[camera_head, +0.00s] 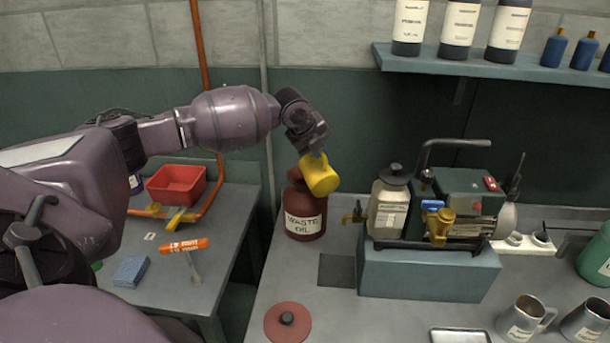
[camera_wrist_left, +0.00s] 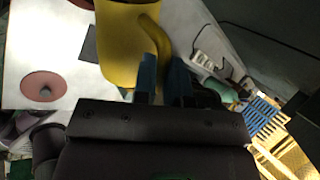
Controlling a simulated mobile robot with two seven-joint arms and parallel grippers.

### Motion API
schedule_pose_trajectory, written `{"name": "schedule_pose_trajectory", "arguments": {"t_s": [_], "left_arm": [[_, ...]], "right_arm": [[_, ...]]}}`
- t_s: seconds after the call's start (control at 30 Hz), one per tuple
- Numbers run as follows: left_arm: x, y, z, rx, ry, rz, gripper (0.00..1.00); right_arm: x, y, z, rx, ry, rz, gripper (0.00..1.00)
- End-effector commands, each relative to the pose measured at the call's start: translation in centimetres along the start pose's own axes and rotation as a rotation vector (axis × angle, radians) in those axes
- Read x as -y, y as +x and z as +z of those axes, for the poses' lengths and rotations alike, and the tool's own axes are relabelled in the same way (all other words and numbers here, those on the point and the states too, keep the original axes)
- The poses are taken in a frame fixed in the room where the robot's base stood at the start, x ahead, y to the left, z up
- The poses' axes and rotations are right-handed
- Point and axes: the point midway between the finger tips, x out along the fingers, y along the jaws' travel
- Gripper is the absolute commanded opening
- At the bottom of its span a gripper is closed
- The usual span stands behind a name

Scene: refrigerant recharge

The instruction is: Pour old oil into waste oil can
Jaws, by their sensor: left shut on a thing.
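My left gripper (camera_head: 313,148) is shut on a yellow mug (camera_head: 320,176). It holds the mug tilted, right at the top of the dark red waste oil can (camera_head: 304,222). The can stands upright on the grey bench, with its label facing me. The mug and gripper hide part of the can's top. In the left wrist view, the blue-grey fingertips (camera_wrist_left: 163,75) are at the handle of the yellow mug (camera_wrist_left: 118,45). The mug's inside and any oil stream do not show. My right gripper is not in view.
A red lid (camera_head: 287,322) with a black knob lies on the bench in front of the can. A pump unit (camera_head: 465,195) on a blue-grey block stands close right. Metal jugs (camera_head: 523,318) stand at right. A side table at left holds a red bin (camera_head: 177,184).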

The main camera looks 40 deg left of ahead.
Motion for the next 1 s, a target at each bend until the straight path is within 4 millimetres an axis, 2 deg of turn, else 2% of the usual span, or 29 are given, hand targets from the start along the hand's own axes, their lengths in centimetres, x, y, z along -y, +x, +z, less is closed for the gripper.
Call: {"name": "schedule_pose_trajectory", "arguments": {"t_s": [0.17, 0.33, 0.67, 1.0], "left_arm": [[0.2, -0.2, 1.1, -0.036, -0.024, -0.004, 0.00], [0.3, -0.5, 1.7, -0.081, -0.051, 0.000, 0.00], [0.2, -0.3, 2.0, -0.103, -0.064, -0.001, 0.00], [0.4, -0.6, 2.4, -0.126, -0.079, 0.002, 0.00]], "right_arm": [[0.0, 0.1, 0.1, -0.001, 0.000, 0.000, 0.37], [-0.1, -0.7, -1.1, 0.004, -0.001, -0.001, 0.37], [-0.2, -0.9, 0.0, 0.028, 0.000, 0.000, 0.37], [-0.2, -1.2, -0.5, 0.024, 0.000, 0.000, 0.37]]}}
